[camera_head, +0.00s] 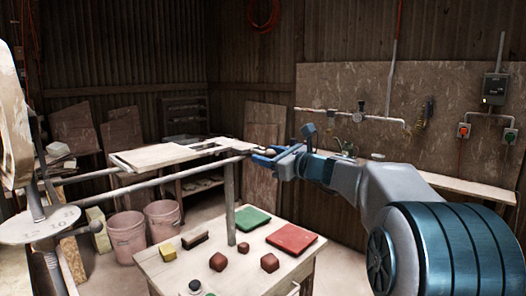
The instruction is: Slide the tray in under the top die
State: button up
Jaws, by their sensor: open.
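The tray (165,157) is a pale, flat wooden piece with a rectangular opening, lying on two rails above the workbench. A narrower part of it reaches right toward my gripper (262,155). My gripper has blue fingers and is open at the tray's right end, around or just beside a small pale knob (270,153). I cannot tell whether the fingers touch it. The top die cannot be made out; only a large pale, worn press part (14,125) shows at the left edge.
A workbench (262,281) below carries a green pad (251,218), a red pad (291,238) and several small blocks. A numbered disc (40,226) sits at the rails' left end. Pink buckets (127,237) stand on the floor.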

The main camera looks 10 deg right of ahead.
jog(key=shift+x, duration=1.2)
grip_shut()
